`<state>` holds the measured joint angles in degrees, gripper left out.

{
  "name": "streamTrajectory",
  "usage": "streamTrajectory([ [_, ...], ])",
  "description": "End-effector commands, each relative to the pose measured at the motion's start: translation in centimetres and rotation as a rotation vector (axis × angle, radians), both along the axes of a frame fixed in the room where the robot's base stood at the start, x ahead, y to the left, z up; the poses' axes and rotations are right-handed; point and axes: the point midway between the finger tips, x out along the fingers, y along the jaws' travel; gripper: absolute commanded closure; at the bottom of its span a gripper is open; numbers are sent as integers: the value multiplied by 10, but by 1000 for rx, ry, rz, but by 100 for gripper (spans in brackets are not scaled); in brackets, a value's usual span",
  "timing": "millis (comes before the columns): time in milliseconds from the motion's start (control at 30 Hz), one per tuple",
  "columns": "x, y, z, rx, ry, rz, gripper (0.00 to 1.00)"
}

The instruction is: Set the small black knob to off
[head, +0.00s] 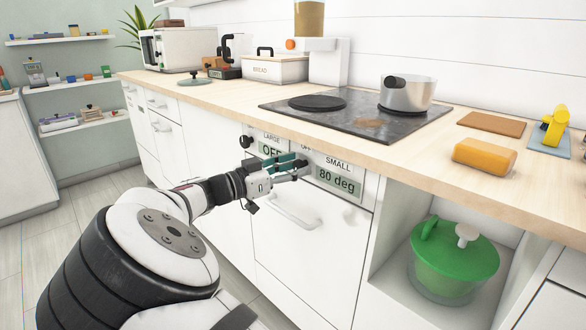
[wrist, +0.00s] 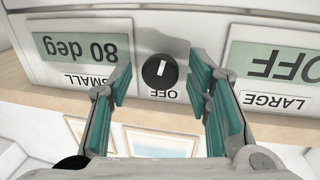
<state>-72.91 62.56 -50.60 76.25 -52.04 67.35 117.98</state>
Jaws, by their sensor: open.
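The small black knob (wrist: 160,70) is round, with a white line that runs nearly vertical in the upside-down wrist view. An "OFF" mark is printed just below it there. The SMALL display (wrist: 82,47) beside it reads "80 deg", also seen in the head view (head: 337,181). My gripper (wrist: 164,78) is open, its green-padded fingers on either side of the knob with gaps, apart from it. In the head view my gripper (head: 296,166) is at the oven panel and hides this knob.
The LARGE display (wrist: 284,65) reads "OFF", with another black knob (head: 246,141) to its left in the head view. Above is the wooden counter (head: 400,150) with a hob (head: 345,125) and pot (head: 407,95). An oven handle (head: 292,211) juts out below.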

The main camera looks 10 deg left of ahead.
Motion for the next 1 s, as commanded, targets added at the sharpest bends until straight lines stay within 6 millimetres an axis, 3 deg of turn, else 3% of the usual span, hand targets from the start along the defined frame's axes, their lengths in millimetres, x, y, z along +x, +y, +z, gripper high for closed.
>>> streamTrajectory([
  [33, 0, 0, 0, 0, 0, 0, 61],
  [200, 0, 0, 0, 0, 0, 0, 100],
  [667, 0, 1, 0, -58, 45, 2, 100],
  [1000, 1, 1, 0, -267, 208, 2, 100],
])
